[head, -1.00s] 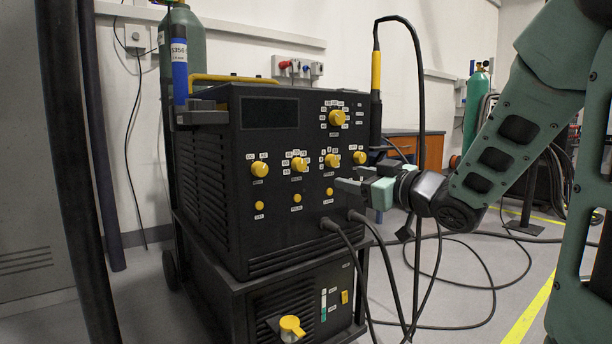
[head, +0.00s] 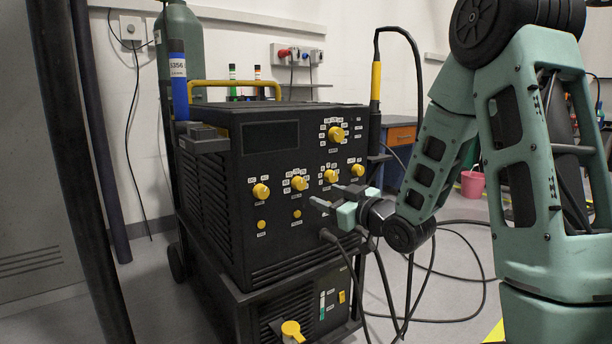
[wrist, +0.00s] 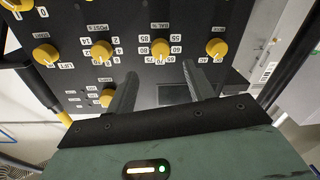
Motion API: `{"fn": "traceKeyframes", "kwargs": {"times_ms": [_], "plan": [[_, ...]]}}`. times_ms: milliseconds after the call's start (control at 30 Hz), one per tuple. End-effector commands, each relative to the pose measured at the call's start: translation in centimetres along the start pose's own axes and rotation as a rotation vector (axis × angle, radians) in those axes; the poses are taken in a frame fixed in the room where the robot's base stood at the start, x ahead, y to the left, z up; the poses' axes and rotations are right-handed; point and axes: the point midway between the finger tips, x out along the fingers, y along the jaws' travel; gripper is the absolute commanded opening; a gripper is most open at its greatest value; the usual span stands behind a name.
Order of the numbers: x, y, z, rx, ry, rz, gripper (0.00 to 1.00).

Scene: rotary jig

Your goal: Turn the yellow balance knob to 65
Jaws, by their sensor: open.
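The yellow balance knob (head: 298,183) is second from the left in the row of knobs on the black machine's front panel. It also shows in the wrist view (wrist: 160,47), where the panel appears upside down, under a "BAL %" label and ringed by numbers from 55 to 85. Its exact pointer setting is too small to read. My gripper (head: 325,194) is open and empty, in front of the panel, right of and slightly below the knob in the head view. In the wrist view, the knob lies ahead, between the lines of the two fingers (wrist: 158,75), apart from them.
A post knob (wrist: 102,48) and another yellow knob (wrist: 215,47) flank the balance knob. Black cables (head: 345,246) leave the panel below my gripper. A torch (head: 376,85) stands at the machine's right side.

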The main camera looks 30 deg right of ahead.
Motion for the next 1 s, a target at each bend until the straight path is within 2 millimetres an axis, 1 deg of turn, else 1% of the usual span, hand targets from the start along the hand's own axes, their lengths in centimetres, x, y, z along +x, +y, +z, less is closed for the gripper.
{"fn": "traceKeyframes", "kwargs": {"times_ms": [100,200,400,500,600,867,900,933,967,1000], "plan": [[2.5,-0.1,0.2,-0.002,0.004,-0.002,0.53],[4.5,-0.1,0.2,-0.001,0.003,-0.001,0.53],[7.5,-0.1,0.1,0.000,0.002,-0.001,0.53],[8.3,0.0,0.1,0.000,0.001,0.000,0.53],[8.8,0.0,0.1,0.000,0.000,-0.001,0.53],[8.9,0.0,0.0,0.000,0.000,0.000,0.53],[8.9,0.0,0.0,0.000,0.000,0.000,0.47],[8.9,0.0,0.0,0.000,0.000,0.000,0.39],[8.9,0.0,0.0,0.000,0.000,0.000,0.31],[8.9,0.0,0.0,0.000,0.000,0.000,0.19]]}}
